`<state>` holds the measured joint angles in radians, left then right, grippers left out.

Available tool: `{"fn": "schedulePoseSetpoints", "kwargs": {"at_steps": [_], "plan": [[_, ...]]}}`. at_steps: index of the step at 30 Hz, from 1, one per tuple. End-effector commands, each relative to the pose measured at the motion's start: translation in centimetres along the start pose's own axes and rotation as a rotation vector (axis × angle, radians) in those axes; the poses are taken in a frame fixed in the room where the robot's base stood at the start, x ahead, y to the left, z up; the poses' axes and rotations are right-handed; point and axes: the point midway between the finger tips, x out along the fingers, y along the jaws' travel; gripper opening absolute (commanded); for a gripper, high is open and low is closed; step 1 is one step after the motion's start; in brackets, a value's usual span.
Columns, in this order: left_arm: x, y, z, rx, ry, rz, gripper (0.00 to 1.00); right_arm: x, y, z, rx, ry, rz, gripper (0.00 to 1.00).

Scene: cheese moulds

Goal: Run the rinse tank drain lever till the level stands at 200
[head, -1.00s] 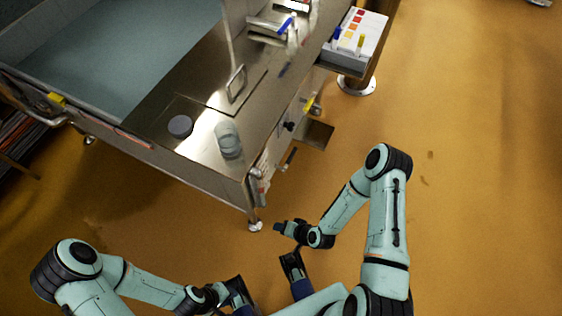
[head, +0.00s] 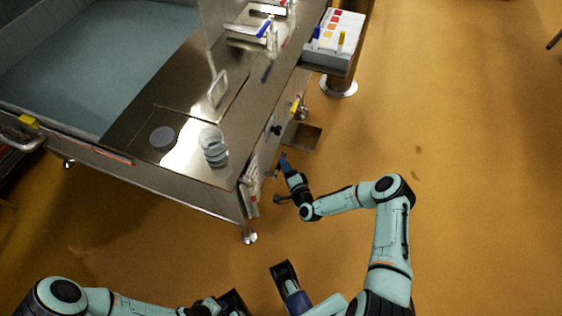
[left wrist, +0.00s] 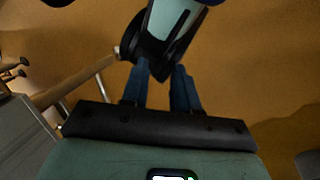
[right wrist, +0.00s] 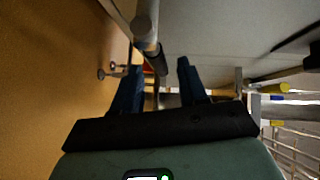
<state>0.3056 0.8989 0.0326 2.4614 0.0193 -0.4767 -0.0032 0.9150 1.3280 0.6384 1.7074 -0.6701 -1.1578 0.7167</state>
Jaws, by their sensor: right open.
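The tank (head: 95,75), a wide basin with a grey-blue inside, fills the upper left of the head view. A yellow-handled fitting (head: 295,107) and a black knob (head: 276,130) are on the bench's front side. I cannot tell which part is the drain lever, and no level reading is legible. My right gripper (head: 283,163) is open and empty beside that side, below the knob. In the right wrist view, a grey round-ended bar (right wrist: 145,25) with a dark part lies ahead of the open fingers (right wrist: 158,72). My left gripper (left wrist: 161,68) is open and empty, away from the bench.
The steel bench top (head: 185,85) carries a grey disc (head: 162,137) and a clear stacked container (head: 213,148). A small open tray (head: 302,136) juts out near my right gripper. A side shelf (head: 335,40) holds a colour chart.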

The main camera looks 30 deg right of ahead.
Motion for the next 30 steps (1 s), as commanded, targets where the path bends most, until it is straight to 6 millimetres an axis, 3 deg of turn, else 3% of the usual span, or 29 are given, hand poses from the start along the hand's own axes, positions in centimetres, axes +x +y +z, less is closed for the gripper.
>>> {"fn": "schedulePoseSetpoints", "kwargs": {"at_steps": [7,18,20,22,23,30], "plan": [[0.9,-0.3,-1.2,-0.003,0.034,-0.002,0.29,3.2,0.1,0.1,0.000,0.000,0.001,0.43],[0.9,-0.4,-1.5,-0.004,0.042,-0.002,0.29,3.7,0.0,0.0,0.001,-0.001,0.002,0.43],[0.9,-0.4,-1.5,-0.004,0.042,-0.002,0.29,3.7,0.0,0.0,0.001,-0.001,0.002,0.26],[0.9,-0.4,-1.5,-0.004,0.042,-0.002,0.29,3.7,0.0,0.0,0.001,-0.001,0.002,0.04],[0.9,-0.4,-1.5,-0.004,0.042,-0.002,0.29,3.7,0.0,0.0,0.001,-0.001,0.002,0.00],[1.0,-0.4,-1.6,-0.004,0.044,-0.002,0.29,3.7,0.0,0.0,-0.006,0.001,-0.005,0.00]]}}
